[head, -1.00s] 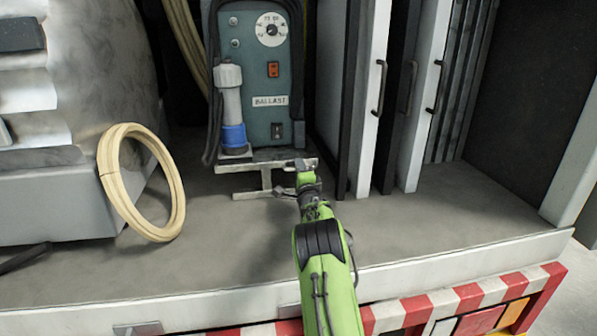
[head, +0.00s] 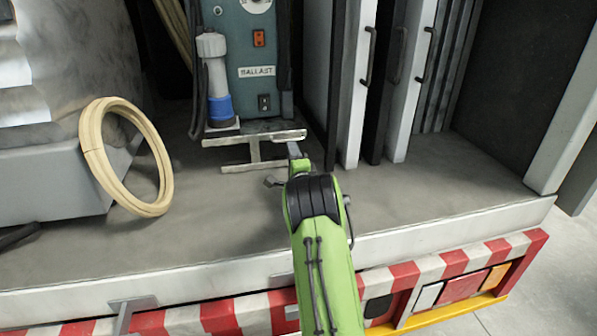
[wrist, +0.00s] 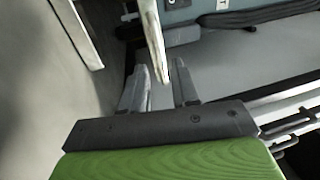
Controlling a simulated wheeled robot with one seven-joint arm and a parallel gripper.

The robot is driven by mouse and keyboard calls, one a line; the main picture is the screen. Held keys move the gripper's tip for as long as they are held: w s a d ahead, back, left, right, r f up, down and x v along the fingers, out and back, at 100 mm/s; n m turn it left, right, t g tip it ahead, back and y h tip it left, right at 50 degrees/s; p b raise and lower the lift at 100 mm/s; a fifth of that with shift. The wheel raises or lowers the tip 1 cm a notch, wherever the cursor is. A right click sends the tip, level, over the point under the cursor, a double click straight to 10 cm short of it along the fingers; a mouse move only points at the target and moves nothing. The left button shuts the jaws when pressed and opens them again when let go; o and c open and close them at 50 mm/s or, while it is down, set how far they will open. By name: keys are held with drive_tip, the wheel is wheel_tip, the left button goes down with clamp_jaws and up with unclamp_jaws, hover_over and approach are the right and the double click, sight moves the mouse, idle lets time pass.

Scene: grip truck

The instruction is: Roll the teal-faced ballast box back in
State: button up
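The teal-faced ballast box (head: 258,50) stands upright on the truck bed, its top cut off by the head view. A pale metal handle frame (head: 255,137) juts from its foot, with a crossbar in front. My gripper (head: 297,150) is at the right end of this frame, partly hidden by my arm. In the wrist view the two grey fingers (wrist: 161,75) are apart, and the pale bar (wrist: 152,35) reaches down between their tips. A gap shows beside the bar, and I cannot tell whether either finger touches it. A teal strip of the box (wrist: 188,9) shows at the top.
A cream hose coil (head: 95,160) leans farther left. White and black upright panels with handles (head: 356,90) stand close on the right. The bed floor (head: 420,190) is clear in front, ending at a pale lip.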

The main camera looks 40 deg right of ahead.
drive_tip(key=b+v, duration=0.1)
drive_tip(key=v, duration=0.1)
drive_tip(key=b+v, duration=0.1)
drive_tip(key=v, duration=0.2)
drive_tip(key=b+v, duration=0.1)
drive_tip(key=v, duration=0.2)
drive_tip(key=shift+w+f, duration=0.1)
drive_tip(key=shift+f, duration=0.15)
drive_tip(key=shift+s+a+r+b, duration=0.1)
drive_tip(key=shift+s+a+b, duration=0.05)
drive_tip(key=shift+s+b, duration=0.35)
drive_tip(key=shift+r, duration=0.1)
